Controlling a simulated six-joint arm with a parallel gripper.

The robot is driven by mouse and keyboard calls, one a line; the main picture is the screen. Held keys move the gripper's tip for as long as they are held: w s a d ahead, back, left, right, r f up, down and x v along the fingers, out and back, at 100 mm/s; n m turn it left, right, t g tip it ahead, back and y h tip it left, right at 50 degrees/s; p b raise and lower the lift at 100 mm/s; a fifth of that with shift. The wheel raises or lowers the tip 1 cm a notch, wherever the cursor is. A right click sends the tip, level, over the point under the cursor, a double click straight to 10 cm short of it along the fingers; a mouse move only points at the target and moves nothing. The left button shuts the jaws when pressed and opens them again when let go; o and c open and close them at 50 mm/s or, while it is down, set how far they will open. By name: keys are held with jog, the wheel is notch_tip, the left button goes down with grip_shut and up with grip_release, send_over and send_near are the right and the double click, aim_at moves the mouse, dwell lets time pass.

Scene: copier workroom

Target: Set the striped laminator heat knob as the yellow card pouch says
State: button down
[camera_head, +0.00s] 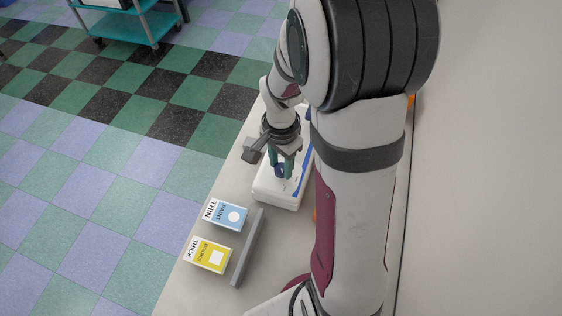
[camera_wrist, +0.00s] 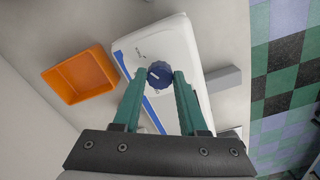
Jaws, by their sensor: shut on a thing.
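The white laminator (camera_head: 272,192) with a blue stripe stands on the counter; it also shows in the wrist view (camera_wrist: 182,42). Its dark blue heat knob (camera_wrist: 160,77) has a pale pointer line and small marks around it, too small to read. My gripper (camera_wrist: 160,78) is over the laminator with its green fingers shut on both sides of the knob. In the head view the gripper (camera_head: 282,172) hides much of the knob.
A grey bar (camera_head: 247,248) runs alongside both cards. An orange tray (camera_wrist: 79,76) sits beside the laminator. My arm covers much of the counter in the head view.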

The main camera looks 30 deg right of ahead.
aim_at(281, 168)
dwell(0.4)
jog(key=shift+c, duration=2.2)
grip_release()
jog(key=shift+r, duration=0.1)
notch_tip(281, 168, up, 16)
